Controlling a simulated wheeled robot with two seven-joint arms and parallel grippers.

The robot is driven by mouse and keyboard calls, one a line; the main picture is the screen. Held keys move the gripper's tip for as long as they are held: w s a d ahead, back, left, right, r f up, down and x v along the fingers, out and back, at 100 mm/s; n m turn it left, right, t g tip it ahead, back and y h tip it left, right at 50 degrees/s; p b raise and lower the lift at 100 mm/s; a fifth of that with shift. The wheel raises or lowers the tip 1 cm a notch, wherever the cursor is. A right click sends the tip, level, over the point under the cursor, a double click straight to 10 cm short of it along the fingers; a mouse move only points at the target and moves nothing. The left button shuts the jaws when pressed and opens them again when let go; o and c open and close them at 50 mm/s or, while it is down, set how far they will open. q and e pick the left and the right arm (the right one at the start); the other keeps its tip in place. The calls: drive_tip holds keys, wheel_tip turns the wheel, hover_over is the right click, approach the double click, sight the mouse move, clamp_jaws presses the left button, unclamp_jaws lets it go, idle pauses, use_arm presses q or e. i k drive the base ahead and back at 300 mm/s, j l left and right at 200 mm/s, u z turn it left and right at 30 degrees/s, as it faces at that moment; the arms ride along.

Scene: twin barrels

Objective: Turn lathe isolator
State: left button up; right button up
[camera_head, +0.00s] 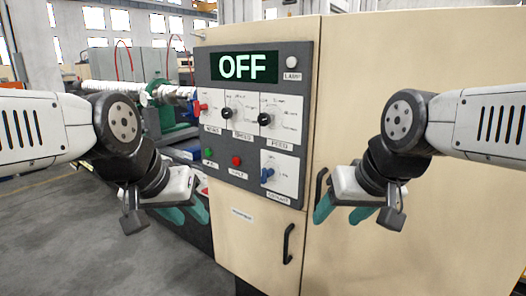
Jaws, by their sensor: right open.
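The lathe's grey control panel (258,122) faces me on a cream cabinet. Its display (244,67) reads OFF. A red switch (202,107) sits at the panel's left edge, with two black knobs beside it and a blue switch (267,174) at lower right. The labels are too small to read surely, so I cannot tell which control is the isolator. My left gripper (186,212) is open and empty, left of the panel's lower part. My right gripper (342,212) is open and empty, to the panel's lower right. Neither touches a control.
A green button (209,152) and a red button (237,161) sit low on the panel; a lamp (292,61) is at top right. Black door handles (288,244) stick out below. Lathe machinery (165,105) stands behind at left. Floor is open at lower left.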

sight(198, 107)
drive_tip(key=i+j+u, duration=0.25)
drive_tip(key=j, duration=0.35)
drive_tip(key=i+j+u, duration=0.3)
drive_tip(key=i+j, duration=0.2)
